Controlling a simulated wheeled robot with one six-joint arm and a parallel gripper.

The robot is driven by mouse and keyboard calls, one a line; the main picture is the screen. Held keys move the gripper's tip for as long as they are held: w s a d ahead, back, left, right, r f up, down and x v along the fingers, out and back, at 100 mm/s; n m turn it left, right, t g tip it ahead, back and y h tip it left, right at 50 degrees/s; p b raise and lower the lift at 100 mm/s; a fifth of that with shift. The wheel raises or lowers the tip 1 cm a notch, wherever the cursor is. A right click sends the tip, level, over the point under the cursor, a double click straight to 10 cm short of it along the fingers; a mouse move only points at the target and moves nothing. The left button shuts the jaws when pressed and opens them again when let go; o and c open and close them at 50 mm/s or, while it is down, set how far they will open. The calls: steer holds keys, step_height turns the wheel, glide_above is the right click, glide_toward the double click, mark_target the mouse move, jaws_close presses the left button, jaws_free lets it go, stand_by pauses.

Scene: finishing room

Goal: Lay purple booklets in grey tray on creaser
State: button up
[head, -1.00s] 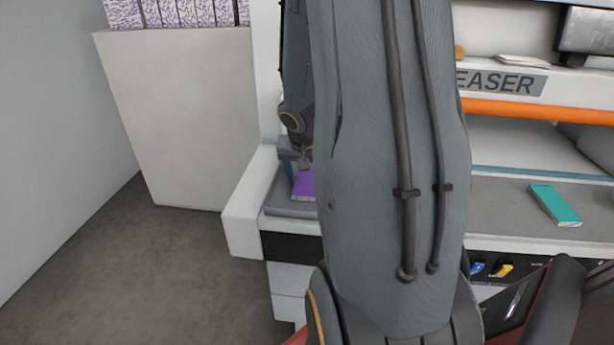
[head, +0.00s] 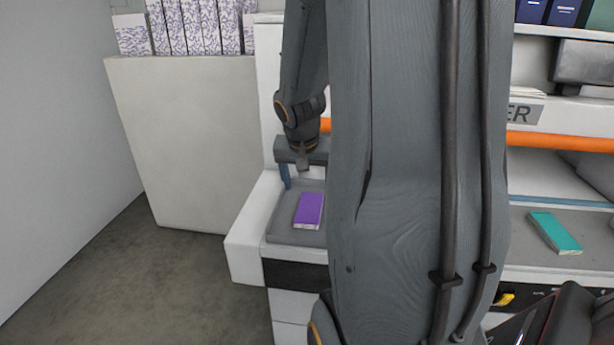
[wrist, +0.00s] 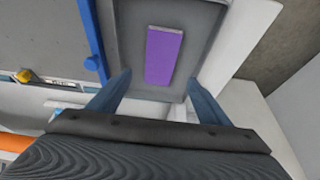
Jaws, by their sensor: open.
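A purple booklet (head: 309,211) lies flat in the grey tray (head: 283,233) at the left end of the creaser (head: 250,247). The booklet also shows in the wrist view (wrist: 164,55), lying alone on the visible part of the tray floor (wrist: 130,45). My gripper (wrist: 157,88) is open and empty, with its fingers apart above the near end of the tray, clear of the booklet. In the head view my arm hides the right part of the tray and one finger.
A teal booklet (head: 555,232) lies on the creaser's grey bed to the right. An orange bar (head: 560,142) crosses the machine above it. A pale panel (head: 185,140) stands behind at left, with patterned boxes (head: 190,27) above it. Floor at left is clear.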

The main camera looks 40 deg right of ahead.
steer(key=s+a+f+n+y, duration=0.1)
steer(key=s+a+n, duration=0.1)
steer(key=a, duration=0.6)
steer(key=s+a+f+n+g+y, duration=0.1)
steer(key=a+n, duration=0.3)
steer(key=a, duration=0.5)
steer(key=s+a+f+n+y, duration=0.1)
steer(key=s+a+n, duration=0.3)
steer(key=a, duration=0.4)
steer(key=shift+a+f+g, duration=0.3)
steer(key=shift+a+f, duration=0.1)
steer(key=shift+f, duration=0.1)
